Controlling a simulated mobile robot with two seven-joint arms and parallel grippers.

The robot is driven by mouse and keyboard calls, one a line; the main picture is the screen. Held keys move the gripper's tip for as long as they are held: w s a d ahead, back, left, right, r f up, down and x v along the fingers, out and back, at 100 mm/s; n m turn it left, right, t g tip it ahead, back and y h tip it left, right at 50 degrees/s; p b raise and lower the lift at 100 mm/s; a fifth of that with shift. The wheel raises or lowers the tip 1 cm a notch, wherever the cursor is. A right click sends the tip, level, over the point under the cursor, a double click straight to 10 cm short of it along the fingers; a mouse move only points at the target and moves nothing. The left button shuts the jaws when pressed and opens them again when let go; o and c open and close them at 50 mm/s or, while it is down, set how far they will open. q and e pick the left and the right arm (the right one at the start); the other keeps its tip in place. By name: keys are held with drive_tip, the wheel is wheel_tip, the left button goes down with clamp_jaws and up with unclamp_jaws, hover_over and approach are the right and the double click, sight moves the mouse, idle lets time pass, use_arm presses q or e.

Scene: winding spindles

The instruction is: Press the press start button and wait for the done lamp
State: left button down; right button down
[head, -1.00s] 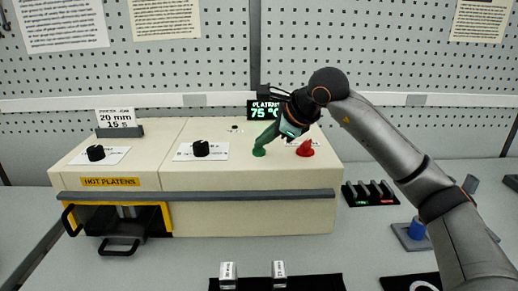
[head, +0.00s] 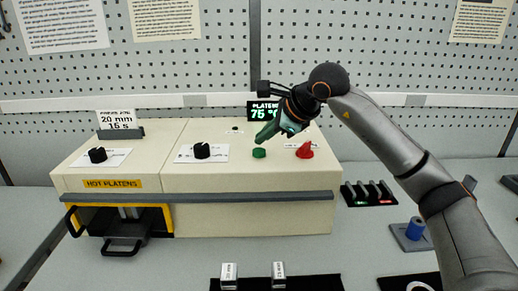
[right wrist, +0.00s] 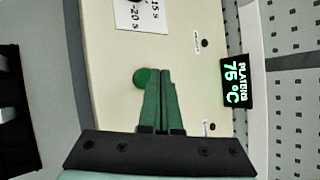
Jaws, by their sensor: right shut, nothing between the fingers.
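The cream press (head: 250,212) stands on the bench with a green button (head: 259,153) on its top, which also shows in the right wrist view (right wrist: 140,78). My right gripper (head: 260,139) is shut and empty, its green fingers pointing down and left. The fingertips are a little above and behind the green button, apart from it. In the right wrist view the closed fingers (right wrist: 167,62) lie beside the button. A small dark round spot (head: 235,128) sits at the back of the press top; I cannot tell whether it is the done lamp, and it looks unlit. My left gripper is out of view.
A red knob (head: 305,151) is right of the green button. Two black dials (head: 202,150) sit to the left. The display (head: 265,111) reads 75 °C. An open drawer (head: 122,245) is at front left.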

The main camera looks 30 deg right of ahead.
sight(263, 152)
drive_tip(key=shift+r+p, duration=2.4)
drive_tip(key=shift+r, duration=0.2)
drive_tip(key=shift+f, duration=0.1)
